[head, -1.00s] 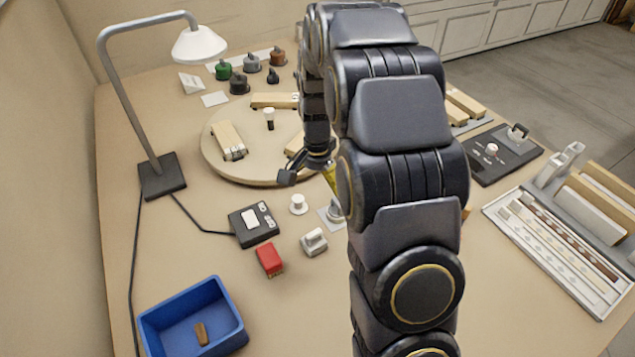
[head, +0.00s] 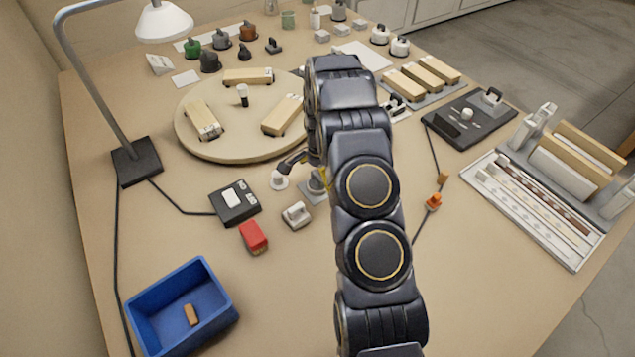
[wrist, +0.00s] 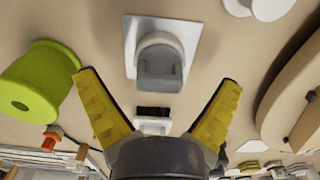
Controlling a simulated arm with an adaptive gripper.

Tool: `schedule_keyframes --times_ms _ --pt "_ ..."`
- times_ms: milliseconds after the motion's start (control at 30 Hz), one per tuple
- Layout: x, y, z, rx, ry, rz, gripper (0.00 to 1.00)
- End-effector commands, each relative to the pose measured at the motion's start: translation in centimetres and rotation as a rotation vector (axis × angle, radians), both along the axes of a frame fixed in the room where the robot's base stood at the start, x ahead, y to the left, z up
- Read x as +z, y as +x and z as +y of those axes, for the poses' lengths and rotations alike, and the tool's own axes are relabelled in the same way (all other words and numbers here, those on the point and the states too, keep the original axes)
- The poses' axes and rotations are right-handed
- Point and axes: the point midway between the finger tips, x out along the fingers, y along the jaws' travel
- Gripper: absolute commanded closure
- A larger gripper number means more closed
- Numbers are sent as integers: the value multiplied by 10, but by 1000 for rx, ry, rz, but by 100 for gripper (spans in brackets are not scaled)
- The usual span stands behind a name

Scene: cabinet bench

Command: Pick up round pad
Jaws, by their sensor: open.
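My gripper (head: 308,172) is open and empty, partly hidden behind my arm in the head view. In the wrist view my gripper's yellow fingers (wrist: 156,80) are spread wide. A grey rounded piece (wrist: 159,60) on a white square plate (wrist: 197,27) shows ahead between them. The same grey piece (head: 315,183) is partly covered by my arm in the head view. A small white round piece with a raised top (head: 279,181) stands just left of it; a white round piece (wrist: 268,8) is cut off at the wrist view's top. I cannot tell which piece is the round pad.
A round wooden board (head: 190,142) with blocks lies behind. A black switch box (head: 235,203), a white clip-like piece (head: 296,215), a red brush-like piece (head: 254,237) and a blue bin (head: 222,318) are left and in front. A green roll (wrist: 45,70) shows left in the wrist view.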

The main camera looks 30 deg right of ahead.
Motion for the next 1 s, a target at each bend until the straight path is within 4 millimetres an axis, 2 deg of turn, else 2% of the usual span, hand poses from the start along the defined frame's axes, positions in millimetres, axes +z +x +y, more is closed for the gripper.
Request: schedule_keyframes --times_ms 33,133,367,400,467,500,533,567,1000 --pt "-10 -1 0 0 2 4 6" --pt "-22 -1 0 0 3 4 6" --pt "-25 0 0 1 1 2 6" --pt "-25 0 0 1 2 2 13" --pt "-25 0 0 1 1 2 39" --pt "-25 0 0 1 1 2 56" --pt "-25 0 0 1 1 2 69" --pt "-25 0 0 1 1 2 71" --pt "-21 0 0 1 1 1 72"
